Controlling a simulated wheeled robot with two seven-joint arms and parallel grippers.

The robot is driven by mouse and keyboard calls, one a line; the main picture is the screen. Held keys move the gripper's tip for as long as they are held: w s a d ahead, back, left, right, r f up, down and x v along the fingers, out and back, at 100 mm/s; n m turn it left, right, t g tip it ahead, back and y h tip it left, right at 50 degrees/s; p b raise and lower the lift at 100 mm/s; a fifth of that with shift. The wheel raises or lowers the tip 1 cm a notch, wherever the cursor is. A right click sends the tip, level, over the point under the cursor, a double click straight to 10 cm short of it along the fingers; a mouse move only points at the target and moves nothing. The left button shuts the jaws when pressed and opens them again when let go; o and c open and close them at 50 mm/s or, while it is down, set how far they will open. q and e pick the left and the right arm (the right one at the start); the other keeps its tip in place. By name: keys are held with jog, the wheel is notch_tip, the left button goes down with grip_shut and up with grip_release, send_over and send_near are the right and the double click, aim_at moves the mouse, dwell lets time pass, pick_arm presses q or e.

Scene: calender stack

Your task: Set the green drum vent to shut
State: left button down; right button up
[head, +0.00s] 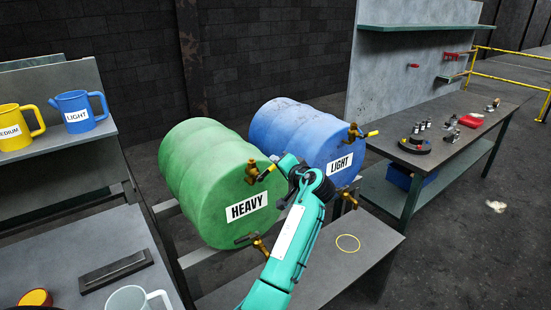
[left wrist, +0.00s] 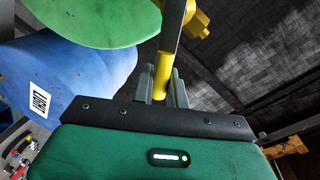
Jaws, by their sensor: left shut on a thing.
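The green drum (head: 205,165), labelled HEAVY, lies on its side with its end face toward me. Its brass vent (head: 252,173) is at the upper right of that face. The vent's yellow handle (head: 265,173) slants up and right from the brass body. My left gripper (head: 278,165) is at this handle, its fingertips small and partly hidden by my wrist. In the left wrist view the jaws (left wrist: 161,88) are closed around the yellow handle (left wrist: 163,72), with a brass part and the green drum's edge (left wrist: 95,22) beyond. My right gripper is not seen.
A lower tap (head: 256,245) is on the green drum. A low bench (head: 375,245) bears a yellow ring (head: 347,243). Jugs stand at left.

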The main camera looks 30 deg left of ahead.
pick_arm(q)
jog(key=shift+w+f+m, duration=0.15)
jog(key=shift+f+m, duration=0.05)
jog(key=shift+m, duration=0.2)
jog(key=shift+w+d+f+m+g+p, duration=0.15)
jog(key=shift+f+m+g+p, duration=0.15)
jog(key=shift+f+m+p, duration=0.3)
jog(key=shift+w+f+m+g+p, duration=0.15)
jog(key=shift+f+m+g+p, duration=0.35)
jog(key=shift+f+m, duration=0.75)
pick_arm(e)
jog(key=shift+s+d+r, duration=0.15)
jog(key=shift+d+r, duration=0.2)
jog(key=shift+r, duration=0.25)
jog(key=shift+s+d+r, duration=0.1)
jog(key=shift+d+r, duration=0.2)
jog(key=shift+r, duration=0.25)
pick_arm(q)
jog(key=shift+r+m, duration=0.25)
jog(key=shift+m, duration=0.1)
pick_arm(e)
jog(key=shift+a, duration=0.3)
pick_arm(q)
jog(key=c, duration=1.4)
grip_release()
jog(key=shift+c, duration=0.2)
